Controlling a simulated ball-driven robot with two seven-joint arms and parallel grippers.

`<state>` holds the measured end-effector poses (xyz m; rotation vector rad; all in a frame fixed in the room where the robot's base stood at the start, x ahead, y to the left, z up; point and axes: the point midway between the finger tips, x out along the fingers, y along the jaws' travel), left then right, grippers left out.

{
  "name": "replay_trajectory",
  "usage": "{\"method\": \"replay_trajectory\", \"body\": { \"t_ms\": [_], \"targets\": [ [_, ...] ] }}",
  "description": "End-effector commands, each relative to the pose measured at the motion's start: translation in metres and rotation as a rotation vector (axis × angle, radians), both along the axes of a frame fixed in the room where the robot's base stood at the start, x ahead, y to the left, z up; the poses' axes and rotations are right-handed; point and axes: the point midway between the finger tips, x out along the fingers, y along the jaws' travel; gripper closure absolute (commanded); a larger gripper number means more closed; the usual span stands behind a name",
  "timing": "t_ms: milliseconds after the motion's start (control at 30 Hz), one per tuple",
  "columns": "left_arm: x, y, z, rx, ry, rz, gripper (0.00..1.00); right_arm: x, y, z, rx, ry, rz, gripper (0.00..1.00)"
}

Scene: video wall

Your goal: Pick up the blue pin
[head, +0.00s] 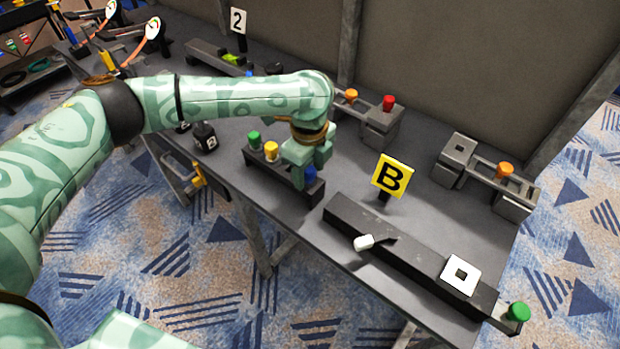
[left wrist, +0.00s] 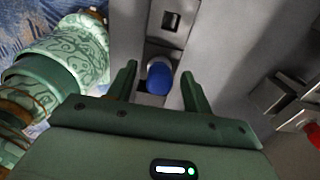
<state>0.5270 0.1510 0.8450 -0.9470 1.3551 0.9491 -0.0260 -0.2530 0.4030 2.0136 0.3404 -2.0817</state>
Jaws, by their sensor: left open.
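A green pin (head: 254,138) and a yellow pin (head: 271,151) stand in the same rack. My left gripper (head: 309,163) is right above the blue pin, pointing down. In the left wrist view the blue pin (left wrist: 159,78) sits between the two open fingers of my gripper (left wrist: 158,80), with a gap on each side. An empty square hole (left wrist: 171,20) shows beyond it. My right gripper is not in view.
A long dark block with a white lever (head: 364,242) and a white square plate (head: 461,275) lies to the right. A yellow "B" sign (head: 392,176) stands behind it. Blocks with red (head: 389,103) and orange (head: 505,170) pins stand near the wall.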

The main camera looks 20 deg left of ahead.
Motion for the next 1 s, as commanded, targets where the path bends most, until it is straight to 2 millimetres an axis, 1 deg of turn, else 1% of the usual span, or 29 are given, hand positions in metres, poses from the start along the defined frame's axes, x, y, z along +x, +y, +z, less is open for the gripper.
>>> {"method": "replay_trajectory", "body": {
  "t_ms": [33, 67, 100, 167, 200, 233, 467, 567, 667, 800, 900, 1000],
  "targets": [
    [0.000, 0.000, 0.001, 0.000, -0.001, 0.000, 0.49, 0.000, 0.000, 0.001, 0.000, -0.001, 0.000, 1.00],
    [0.000, 0.000, 0.002, 0.000, -0.001, 0.000, 0.55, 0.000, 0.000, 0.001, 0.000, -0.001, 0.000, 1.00],
    [0.000, 0.000, 0.002, 0.000, -0.001, 0.001, 0.66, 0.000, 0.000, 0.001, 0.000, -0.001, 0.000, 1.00],
    [0.000, 0.000, 0.002, 0.000, -0.001, 0.001, 0.83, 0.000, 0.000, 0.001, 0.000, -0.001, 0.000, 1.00],
    [0.000, 0.000, 0.002, 0.000, -0.001, 0.001, 0.94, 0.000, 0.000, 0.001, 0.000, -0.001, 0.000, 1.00],
    [0.000, 0.000, 0.002, 0.000, -0.001, 0.001, 0.99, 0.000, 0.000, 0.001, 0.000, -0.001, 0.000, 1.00],
    [0.000, 0.000, 0.002, 0.000, -0.001, 0.001, 0.99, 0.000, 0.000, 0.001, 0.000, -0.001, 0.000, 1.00],
    [0.000, 0.000, 0.009, -0.001, -0.002, 0.001, 0.99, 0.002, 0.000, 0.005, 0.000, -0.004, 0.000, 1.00],
    [0.000, 0.000, 0.028, -0.002, -0.006, 0.002, 0.99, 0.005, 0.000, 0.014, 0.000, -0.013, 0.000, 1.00],
    [0.000, 0.000, 0.063, -0.001, -0.007, 0.002, 0.99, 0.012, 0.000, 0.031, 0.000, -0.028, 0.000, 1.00],
    [0.001, 0.000, 0.083, -0.001, -0.007, 0.002, 0.99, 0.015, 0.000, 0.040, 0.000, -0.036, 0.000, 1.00],
    [0.000, 0.000, 0.096, 0.000, -0.004, 0.001, 0.99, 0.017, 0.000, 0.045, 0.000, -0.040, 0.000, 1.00]
  ]
}}
